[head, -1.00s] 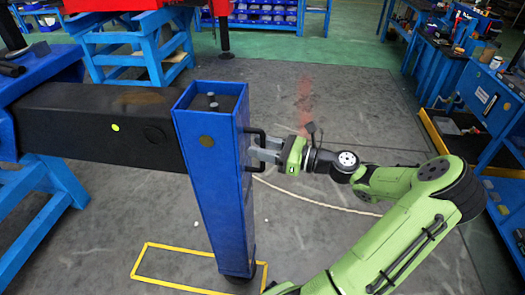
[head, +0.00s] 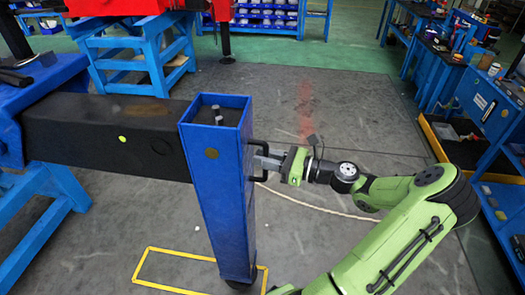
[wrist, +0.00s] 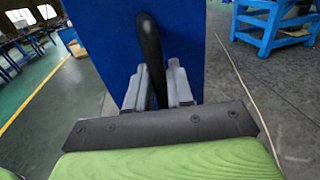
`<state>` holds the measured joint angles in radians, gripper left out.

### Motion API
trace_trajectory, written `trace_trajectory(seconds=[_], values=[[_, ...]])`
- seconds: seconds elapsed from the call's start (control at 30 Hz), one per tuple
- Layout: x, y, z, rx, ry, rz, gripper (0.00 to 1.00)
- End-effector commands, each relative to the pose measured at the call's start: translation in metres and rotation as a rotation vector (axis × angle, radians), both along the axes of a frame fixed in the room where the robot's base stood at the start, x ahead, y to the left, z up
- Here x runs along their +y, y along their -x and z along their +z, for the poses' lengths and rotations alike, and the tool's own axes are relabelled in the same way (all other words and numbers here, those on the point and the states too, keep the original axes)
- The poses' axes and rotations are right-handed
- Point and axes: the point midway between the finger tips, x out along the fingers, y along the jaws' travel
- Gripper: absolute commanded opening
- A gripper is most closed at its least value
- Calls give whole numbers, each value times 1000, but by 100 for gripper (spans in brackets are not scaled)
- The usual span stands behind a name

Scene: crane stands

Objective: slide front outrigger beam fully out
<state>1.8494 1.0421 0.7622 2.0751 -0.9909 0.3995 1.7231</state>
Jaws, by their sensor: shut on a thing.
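The front outrigger beam (head: 95,132) is a long black box beam reaching out from the blue stand at the left. Its right end joins an upright blue jack leg (head: 222,190). A black handle (head: 257,160) is fixed on the leg's right face. My gripper (head: 264,162) is at this handle, its fingers pointing left. In the wrist view the fingers are shut around the handle bar (wrist: 150,60), one on each side, with the blue leg (wrist: 112,50) behind it. The beam's inner end is hidden in the red and blue structure at the left edge.
A yellow rectangle (head: 150,262) is marked on the floor around the leg's foot. A thin pale rope (head: 320,206) lies on the floor behind my arm. Blue workbenches (head: 500,110) stand at the right. The grey floor right of the leg is mostly clear.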

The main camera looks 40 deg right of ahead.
Motion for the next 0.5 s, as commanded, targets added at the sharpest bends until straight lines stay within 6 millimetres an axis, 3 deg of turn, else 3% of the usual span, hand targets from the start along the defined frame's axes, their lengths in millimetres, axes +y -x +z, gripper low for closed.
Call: trace_trajectory(seconds=[0.03,0.5], values=[[-8,4,8,8,-2,-18,0],[-14,16,0,6,5,-18,0]])
